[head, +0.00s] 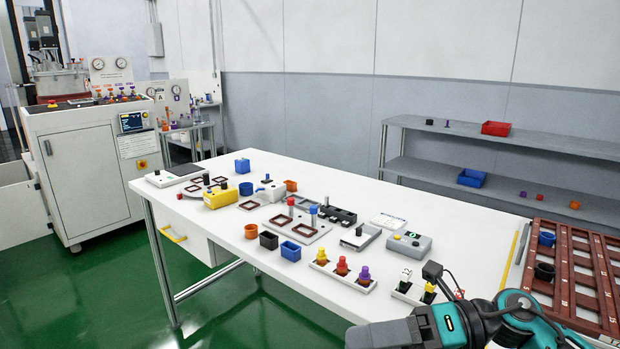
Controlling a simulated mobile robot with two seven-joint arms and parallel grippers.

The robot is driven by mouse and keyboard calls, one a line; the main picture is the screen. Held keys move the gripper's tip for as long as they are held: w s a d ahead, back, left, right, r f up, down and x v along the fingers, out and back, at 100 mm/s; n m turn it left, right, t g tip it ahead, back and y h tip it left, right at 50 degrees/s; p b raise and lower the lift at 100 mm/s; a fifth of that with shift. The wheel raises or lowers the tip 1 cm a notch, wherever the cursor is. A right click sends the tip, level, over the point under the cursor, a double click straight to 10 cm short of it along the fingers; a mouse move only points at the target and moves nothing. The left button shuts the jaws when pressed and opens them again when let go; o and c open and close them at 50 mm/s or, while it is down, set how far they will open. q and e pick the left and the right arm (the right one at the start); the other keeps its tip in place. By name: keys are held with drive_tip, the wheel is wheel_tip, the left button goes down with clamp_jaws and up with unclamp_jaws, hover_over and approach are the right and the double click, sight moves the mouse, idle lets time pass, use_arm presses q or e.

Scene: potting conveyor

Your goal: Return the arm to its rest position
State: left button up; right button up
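One of my arms, teal and dark grey (450,325), shows at the bottom right, in front of the table's near right corner. It comes in from the lower right, and only some links and a black cable are seen. I cannot make out any gripper fingers on it. My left arm and gripper are not in view. The white table (205,235) carries many small parts, none seen held.
Grey shelves (440,168) stand behind; a white machine cabinet (95,180) stands left. Green floor is clear at the lower left.

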drive_tip(key=w+d+f+m+t+h+p, duration=0.15)
drive_tip(key=f+m+t+h, duration=0.25)
drive_tip(key=m+t, duration=0.75)
drive_tip(key=w+d+f+m+t+h, duration=0.2)
drive_tip(key=d+f+m+t+h, duration=0.3)
drive_tip(key=m, duration=1.2)
drive_tip(key=s+d+f+m+g+h, duration=0.1)
drive_tip(key=s+f+m+g+h, duration=0.1)
drive_tip(key=s+f+m, duration=0.3)
drive_tip(key=s+d+f+m+g+h, duration=0.2)
drive_tip(key=s+f+m, duration=0.4)
drive_tip(key=f, duration=0.6)
drive_tip(key=shift+s+g+h+p, duration=0.35)
drive_tip(key=shift+s+g+h, duration=0.4)
drive_tip(key=shift+s+h, duration=0.05)
drive_tip(key=shift+d, duration=0.1)
